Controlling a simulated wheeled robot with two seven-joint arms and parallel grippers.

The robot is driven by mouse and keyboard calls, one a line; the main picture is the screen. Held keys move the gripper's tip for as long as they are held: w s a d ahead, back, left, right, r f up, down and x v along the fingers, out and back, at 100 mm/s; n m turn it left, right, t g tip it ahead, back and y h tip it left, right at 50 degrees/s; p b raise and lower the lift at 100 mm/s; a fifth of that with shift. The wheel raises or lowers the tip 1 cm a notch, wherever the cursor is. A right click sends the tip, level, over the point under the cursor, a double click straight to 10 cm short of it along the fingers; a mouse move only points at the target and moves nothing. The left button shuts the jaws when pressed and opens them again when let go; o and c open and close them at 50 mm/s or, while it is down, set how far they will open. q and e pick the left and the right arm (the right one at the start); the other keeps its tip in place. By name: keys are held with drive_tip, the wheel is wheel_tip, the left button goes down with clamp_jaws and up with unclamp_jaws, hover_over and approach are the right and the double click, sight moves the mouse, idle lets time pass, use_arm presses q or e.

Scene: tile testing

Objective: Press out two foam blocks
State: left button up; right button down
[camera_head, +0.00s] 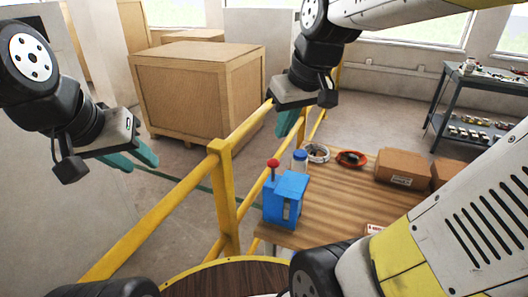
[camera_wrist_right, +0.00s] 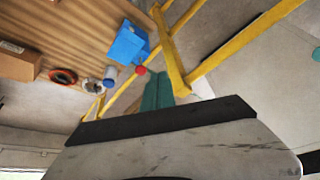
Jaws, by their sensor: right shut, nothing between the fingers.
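A blue box-shaped device (camera_head: 284,203) with a red knob (camera_head: 273,163) on top stands at the left edge of the wooden table. It also shows in the right wrist view (camera_wrist_right: 127,45), with its red knob (camera_wrist_right: 141,70) near my fingers. My right gripper (camera_head: 288,122) is shut and empty, above and slightly behind the device in the head view, apart from it. Its teal fingers show together in the wrist view (camera_wrist_right: 157,90). My left gripper (camera_head: 132,161) is open and empty, left of the yellow railing. I cannot make out any foam block.
The wooden table (camera_head: 345,205) holds a blue-capped white bottle (camera_head: 300,160), a tape roll (camera_head: 317,153), a red-rimmed round item (camera_head: 351,159) and cardboard boxes (camera_head: 402,167). A yellow railing (camera_head: 226,200) runs between my grippers. A large crate (camera_head: 195,90) and a shelf (camera_head: 470,105) stand behind.

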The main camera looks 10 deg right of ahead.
drive_tip(key=w+f+n+g+h, duration=0.1)
drive_tip(key=w+f+n+g, duration=0.25)
drive_tip(key=w, duration=0.65)
drive_tip(key=n+g+h, duration=0.2)
drive_tip(key=n, duration=0.3)
approach(274, 160)
drive_tip(key=shift+s+r+t, duration=0.25)
drive_tip(key=shift+s+r, duration=0.05)
drive_tip(key=shift+a, duration=0.1)
drive_tip(key=shift+s+d+f, duration=0.1)
drive_tip(key=shift+d+f, duration=0.1)
drive_tip(key=shift+f, duration=1.5)
drive_tip(key=shift+s+d+f, duration=0.1)
drive_tip(key=shift+d+f, duration=0.05)
drive_tip(key=shift+f, duration=1.6)
drive_tip(key=shift+f, duration=0.15)
